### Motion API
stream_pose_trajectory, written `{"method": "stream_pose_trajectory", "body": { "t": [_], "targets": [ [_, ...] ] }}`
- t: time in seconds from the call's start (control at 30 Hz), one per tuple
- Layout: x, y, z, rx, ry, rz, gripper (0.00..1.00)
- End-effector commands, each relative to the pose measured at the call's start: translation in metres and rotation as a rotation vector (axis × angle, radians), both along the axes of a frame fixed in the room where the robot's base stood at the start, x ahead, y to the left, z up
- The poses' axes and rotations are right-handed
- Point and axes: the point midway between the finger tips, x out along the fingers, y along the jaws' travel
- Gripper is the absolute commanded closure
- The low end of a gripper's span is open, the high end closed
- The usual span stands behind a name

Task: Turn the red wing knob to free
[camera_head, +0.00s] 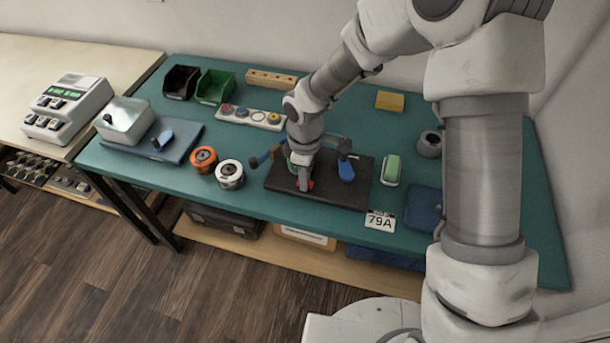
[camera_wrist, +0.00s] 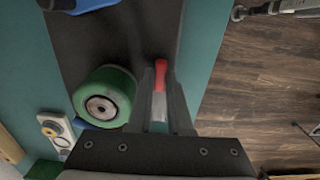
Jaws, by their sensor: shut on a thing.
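The red wing knob (camera_wrist: 160,72) shows between the fingertips of my gripper (camera_wrist: 161,85) in the wrist view. My gripper is shut on it. In the head view my gripper (camera_head: 304,180) points down at the front left part of a black base plate (camera_head: 331,197), and a bit of red knob (camera_head: 311,184) shows beside the fingertips. The fingers hide most of the knob, so I cannot tell its turned angle. A green round part (camera_wrist: 103,98) with a metal centre stands close beside the fingers in the wrist view.
Blue-handled levers (camera_head: 346,171) rise from the plate near my gripper. An orange spool (camera_head: 204,159) and a white spool (camera_head: 230,173) stand to its left. A green-and-white block (camera_head: 391,169) and a 79A card (camera_head: 380,220) lie to the right. The teal table's front edge is close.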

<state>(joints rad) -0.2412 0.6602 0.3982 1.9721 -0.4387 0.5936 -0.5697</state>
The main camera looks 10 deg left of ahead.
Motion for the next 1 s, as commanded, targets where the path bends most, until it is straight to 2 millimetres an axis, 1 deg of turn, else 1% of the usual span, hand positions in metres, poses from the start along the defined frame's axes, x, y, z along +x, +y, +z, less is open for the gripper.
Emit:
{"method": "stream_pose_trajectory", "body": {
  "t": [0.37,0.4,0.47,0.5,0.57,0.87,0.97,1.0],
  "targets": [
    [0.000,0.000,0.000,0.000,-0.001,0.008,1.00],
    [0.000,0.000,0.000,0.000,-0.001,0.008,0.81],
    [0.000,0.000,0.000,0.000,-0.001,0.007,0.70],
    [0.000,0.000,0.000,0.000,-0.001,0.007,0.63],
    [0.000,0.000,0.000,0.000,-0.001,0.007,0.53],
    [0.000,0.000,0.001,0.000,-0.001,0.005,0.53],
    [0.001,0.000,0.009,0.000,-0.002,0.005,0.53],
    [0.001,0.000,0.014,0.001,-0.003,0.004,0.53]
  ]
}}
